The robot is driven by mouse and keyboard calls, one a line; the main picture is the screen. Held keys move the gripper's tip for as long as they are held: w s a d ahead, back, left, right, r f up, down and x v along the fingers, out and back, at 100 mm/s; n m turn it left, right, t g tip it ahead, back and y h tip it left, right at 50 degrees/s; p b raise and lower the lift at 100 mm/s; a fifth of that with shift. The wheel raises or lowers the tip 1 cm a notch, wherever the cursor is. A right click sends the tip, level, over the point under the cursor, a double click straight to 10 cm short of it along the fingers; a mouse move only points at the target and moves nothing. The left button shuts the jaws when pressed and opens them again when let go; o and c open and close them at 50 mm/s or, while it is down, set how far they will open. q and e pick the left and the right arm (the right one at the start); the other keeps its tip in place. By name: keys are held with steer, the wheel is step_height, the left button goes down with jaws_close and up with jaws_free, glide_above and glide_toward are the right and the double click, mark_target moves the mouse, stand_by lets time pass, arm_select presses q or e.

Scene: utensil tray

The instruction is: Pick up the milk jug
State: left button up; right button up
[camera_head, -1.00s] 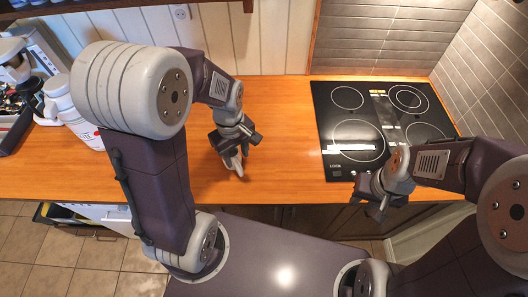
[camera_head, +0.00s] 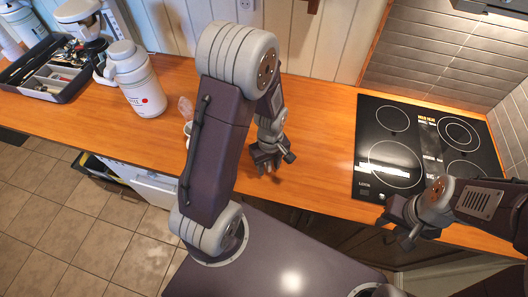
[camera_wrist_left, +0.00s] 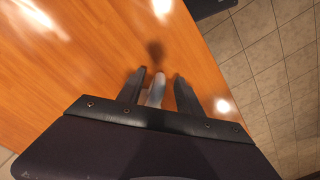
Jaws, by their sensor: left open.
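A white jug with a handle, a grey-white lid and a red dot (camera_head: 142,88) stands upright on the wooden counter, left of my left arm. It looks like the milk jug. My left gripper (camera_head: 265,165) is open, low over the counter to the right of the jug and apart from it. In the left wrist view its two dark fingers (camera_wrist_left: 157,88) stand apart over bare wood, with a pale grey piece between them that I cannot identify. The jug is not in that view. My right gripper (camera_head: 408,235) is by the counter's front edge; its opening is unclear.
A dark utensil tray (camera_head: 72,93) lies at the far left, with a white appliance (camera_head: 82,12) behind the jug. A small whitish object (camera_head: 186,108) is partly hidden by my left arm. A black cooktop (camera_head: 395,160) is at right. Counter between gripper and cooktop is clear.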

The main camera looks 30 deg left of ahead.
arm_select(q)
steer(key=shift+f, duration=0.45)
jaws_close()
stand_by(1.1)
